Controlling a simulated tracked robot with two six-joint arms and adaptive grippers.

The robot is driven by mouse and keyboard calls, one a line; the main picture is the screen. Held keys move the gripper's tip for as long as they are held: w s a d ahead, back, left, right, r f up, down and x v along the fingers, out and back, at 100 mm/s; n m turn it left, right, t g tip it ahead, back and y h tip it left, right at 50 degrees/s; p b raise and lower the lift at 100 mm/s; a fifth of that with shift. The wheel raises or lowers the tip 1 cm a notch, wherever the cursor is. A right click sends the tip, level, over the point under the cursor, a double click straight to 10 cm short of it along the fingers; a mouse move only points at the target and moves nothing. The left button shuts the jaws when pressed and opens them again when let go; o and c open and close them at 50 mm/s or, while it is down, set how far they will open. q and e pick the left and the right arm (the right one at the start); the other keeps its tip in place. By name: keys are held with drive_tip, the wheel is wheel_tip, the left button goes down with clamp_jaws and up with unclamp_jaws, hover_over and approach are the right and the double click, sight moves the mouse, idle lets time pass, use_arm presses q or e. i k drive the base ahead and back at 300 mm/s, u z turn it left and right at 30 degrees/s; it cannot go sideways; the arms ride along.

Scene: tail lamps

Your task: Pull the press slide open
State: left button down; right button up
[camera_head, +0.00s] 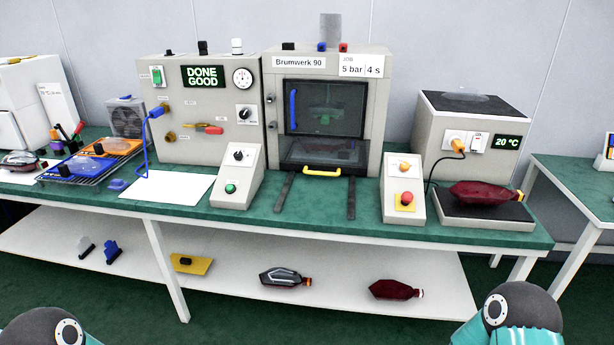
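The press (375,110) stands at the middle back of the green bench, labelled "Brumwerk 90" and "5 bar 4 s". Its window door (330,92) with a blue vertical handle (293,110) looks closed. The press slide (330,153) sits low in the press front, behind a yellow handle (322,171). Two dark rails (351,198) run forward from it over the bench and are bare. Neither gripper is in view; only rounded parts of my two arms show at the bottom left and bottom right corners.
A control box with a green button (230,188) stands left of the rails, one with a red button (405,199) right. The left cabinet's display (203,76) reads "DONE GOOD". A red lamp (485,194) lies on a plate at right. White paper (168,187) lies at left.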

sight(316, 168)
drive_tip(key=u, duration=0.15)
drive_tip(key=i, duration=1)
drive_tip(key=z, duration=0.05)
